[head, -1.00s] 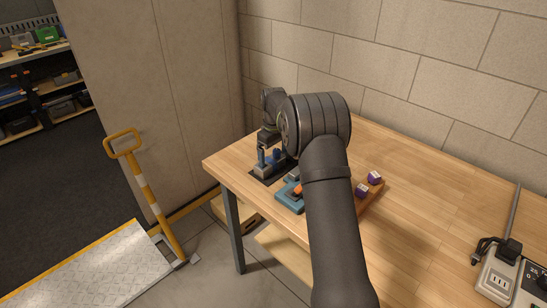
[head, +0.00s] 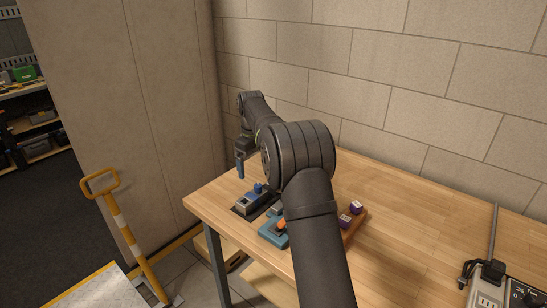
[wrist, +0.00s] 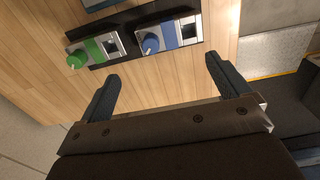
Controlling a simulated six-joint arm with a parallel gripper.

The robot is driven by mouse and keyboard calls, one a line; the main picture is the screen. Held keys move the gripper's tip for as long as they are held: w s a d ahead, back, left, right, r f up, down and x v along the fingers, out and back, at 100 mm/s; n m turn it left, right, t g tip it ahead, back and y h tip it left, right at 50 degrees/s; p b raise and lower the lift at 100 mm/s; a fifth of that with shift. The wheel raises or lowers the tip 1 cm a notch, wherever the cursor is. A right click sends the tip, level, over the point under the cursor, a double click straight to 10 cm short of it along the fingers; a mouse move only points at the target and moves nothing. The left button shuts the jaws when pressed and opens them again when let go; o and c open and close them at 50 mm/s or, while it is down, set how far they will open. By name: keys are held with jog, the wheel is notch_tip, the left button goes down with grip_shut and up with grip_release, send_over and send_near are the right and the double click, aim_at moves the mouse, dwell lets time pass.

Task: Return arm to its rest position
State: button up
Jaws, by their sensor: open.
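My gripper (head: 240,167) hangs above the left part of the workbench (head: 425,215), clear of the devices below it. In the wrist view its two fingers (wrist: 162,68) are spread apart with nothing between them. A grey unit with a blue knob (head: 258,188) sits on a dark plate on the bench below the gripper. The blue knob (wrist: 150,44) also shows beyond the fingers in the wrist view, next to a similar unit with a green knob (wrist: 77,59). My arm partly covers the devices in the head view.
A teal device with an orange switch (head: 281,225) sits by my arm. Two purple-and-white blocks (head: 344,221) stand on a brown board to its right. Walls stand behind; the bench's middle right is clear.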

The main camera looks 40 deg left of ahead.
aim_at(255, 193)
notch_tip(255, 193, down, 13)
jog(key=shift+r, duration=0.15)
notch_tip(255, 193, up, 3)
jog(key=shift+f, duration=0.1)
jog(key=shift+r, duration=0.6)
jog(key=shift+f, duration=0.15)
